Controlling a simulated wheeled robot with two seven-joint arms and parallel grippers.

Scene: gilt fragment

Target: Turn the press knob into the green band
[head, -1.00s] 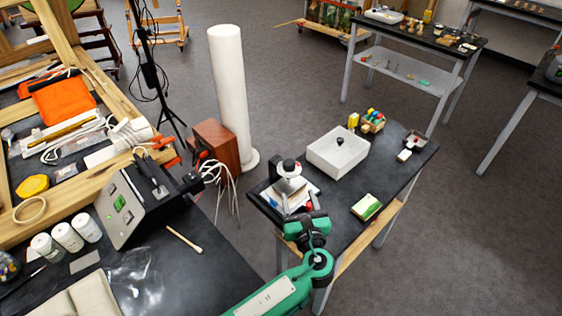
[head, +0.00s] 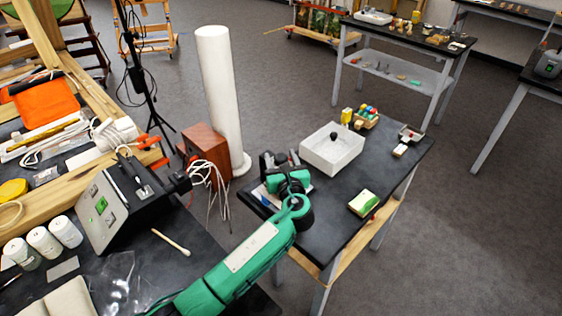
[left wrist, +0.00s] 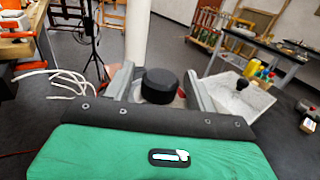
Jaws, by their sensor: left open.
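The press knob, a round black cap, shows in the left wrist view (left wrist: 160,86), between the two fingers of my open left gripper (left wrist: 158,84). I cannot tell whether either finger touches it. In the head view my left gripper (head: 280,160) is over the press at the near left corner of the dark bench (head: 325,215) and hides most of it. A bit of the white sheet by the press shows beside my gripper. I cannot make out a green band on the press in either view. My right gripper is not in view.
On the same bench are a white box (head: 331,153) with a black knob, a green and cream sponge (head: 362,203), a wooden block with coloured pegs (head: 366,118) and a small tray (head: 410,133). A white column (head: 222,95) stands behind. A control box (head: 118,205) is at left.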

